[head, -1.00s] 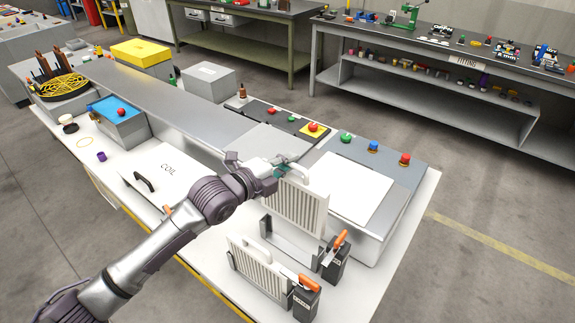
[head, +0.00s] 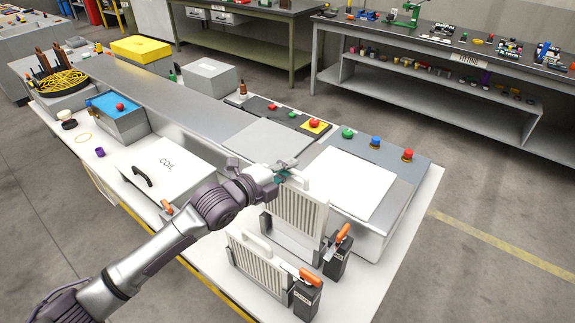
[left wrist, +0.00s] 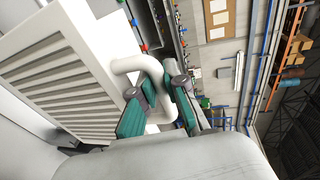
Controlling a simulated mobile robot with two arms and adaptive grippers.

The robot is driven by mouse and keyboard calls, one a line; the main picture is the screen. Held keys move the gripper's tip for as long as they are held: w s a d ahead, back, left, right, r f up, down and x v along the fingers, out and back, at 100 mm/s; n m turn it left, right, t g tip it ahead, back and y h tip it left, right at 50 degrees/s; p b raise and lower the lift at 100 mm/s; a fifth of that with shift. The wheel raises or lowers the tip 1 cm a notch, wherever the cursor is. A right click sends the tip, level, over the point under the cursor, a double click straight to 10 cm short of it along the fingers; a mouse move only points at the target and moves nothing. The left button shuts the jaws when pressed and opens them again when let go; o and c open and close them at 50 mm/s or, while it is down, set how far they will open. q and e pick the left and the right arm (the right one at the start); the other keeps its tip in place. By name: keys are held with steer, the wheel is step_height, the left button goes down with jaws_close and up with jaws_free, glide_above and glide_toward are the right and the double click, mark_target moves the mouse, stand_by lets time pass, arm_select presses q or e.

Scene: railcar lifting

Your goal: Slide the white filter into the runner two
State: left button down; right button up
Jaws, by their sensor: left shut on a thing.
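The white filter (head: 300,212) is a ribbed upright panel with a loop handle on top. My left gripper (head: 283,170) is shut on that handle. The filter also fills the left of the left wrist view (left wrist: 65,75), with its handle (left wrist: 145,68) between the fingers. The filter's lower edge is at the rear grey runner (head: 290,244), seemingly between its end posts; how deep it sits is hard to tell. This runner has a dark block (head: 337,262) with an orange lever; its label is too small to read. My right gripper is not in view.
A second ribbed white filter (head: 257,262) stands in the front runner, beside a dark block (head: 307,298) with an orange lever. A grey box with a white top (head: 348,182) stands behind. The COIL plate (head: 165,165) lies to the left.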

mark_target(284, 198)
arm_select(q)
steer(key=shift+f+b, duration=0.3)
steer(key=shift+f, duration=0.35)
steer(key=shift+p, duration=0.4)
stand_by(1.1)
steer(key=shift+f+b, duration=2.9)
steer(key=shift+f, duration=1.45)
steer(key=shift+r, duration=0.2)
